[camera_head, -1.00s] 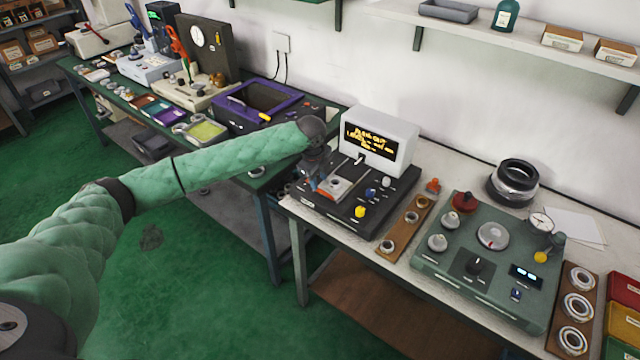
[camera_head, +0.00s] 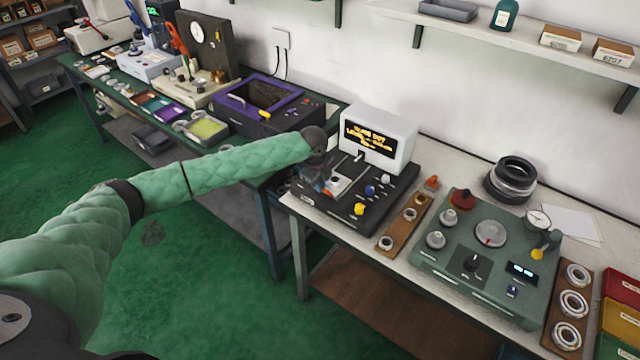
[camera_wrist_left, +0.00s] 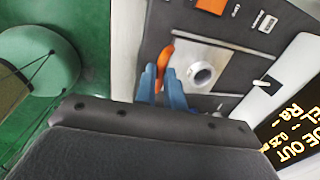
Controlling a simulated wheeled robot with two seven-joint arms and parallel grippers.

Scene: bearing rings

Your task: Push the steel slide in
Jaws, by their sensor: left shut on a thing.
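The steel slide (camera_head: 339,187) is a light metal plate on the left part of a dark instrument base (camera_head: 345,215). In the left wrist view the slide (camera_wrist_left: 222,58) carries a round metal ring (camera_wrist_left: 201,74) and has an orange handle (camera_wrist_left: 165,54) at its outer end. My left gripper (camera_head: 321,186) reaches down over that end. In the left wrist view its blue fingers (camera_wrist_left: 163,82) are shut on the orange handle, whose lower part they hide. My right gripper is not in view.
A white display box (camera_head: 378,138) with yellow text stands behind the slide; "OUT" is readable in the wrist view. A wooden ring holder (camera_head: 402,224) and green tester (camera_head: 485,255) are further right.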

